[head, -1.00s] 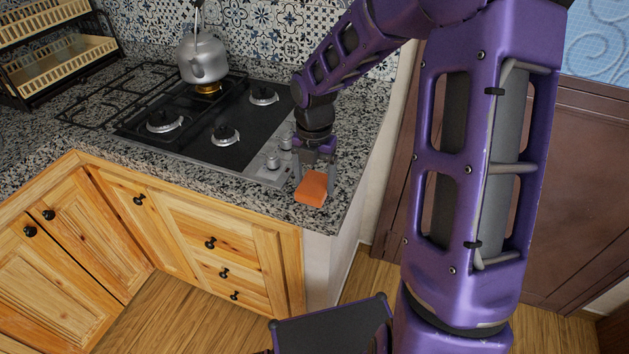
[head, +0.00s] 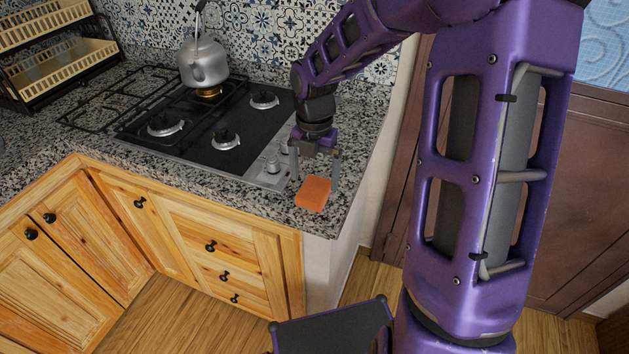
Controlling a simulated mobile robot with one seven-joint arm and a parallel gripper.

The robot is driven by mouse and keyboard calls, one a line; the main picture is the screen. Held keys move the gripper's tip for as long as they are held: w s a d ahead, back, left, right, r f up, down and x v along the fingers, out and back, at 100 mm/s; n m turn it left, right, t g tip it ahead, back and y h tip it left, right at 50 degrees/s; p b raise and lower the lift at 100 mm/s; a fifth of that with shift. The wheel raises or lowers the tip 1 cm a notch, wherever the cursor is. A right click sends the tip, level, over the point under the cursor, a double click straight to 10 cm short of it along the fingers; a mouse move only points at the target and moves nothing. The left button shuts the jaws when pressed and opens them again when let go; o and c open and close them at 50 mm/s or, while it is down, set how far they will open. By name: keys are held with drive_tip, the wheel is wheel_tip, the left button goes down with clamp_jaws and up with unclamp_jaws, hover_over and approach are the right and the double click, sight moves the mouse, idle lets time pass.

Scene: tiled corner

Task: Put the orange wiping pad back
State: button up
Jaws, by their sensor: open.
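The orange wiping pad (head: 313,194) lies flat on the speckled granite counter (head: 235,195), near its front right corner and to the right of the hob. My gripper (head: 314,174) points down just above and behind the pad, with its two fingers spread apart and nothing held between them. The fingertips are close to the pad's far side; I cannot tell whether they touch it.
A black gas hob (head: 215,130) with knobs at its right end lies left of my gripper. A grey kettle (head: 203,62) stands on its rear burner. A dish rack (head: 55,50) stands at the far left. The counter ends just right of the pad.

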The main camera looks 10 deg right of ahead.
sight(314, 188)
wheel_tip(314, 188, up, 9)
idle(0.3)
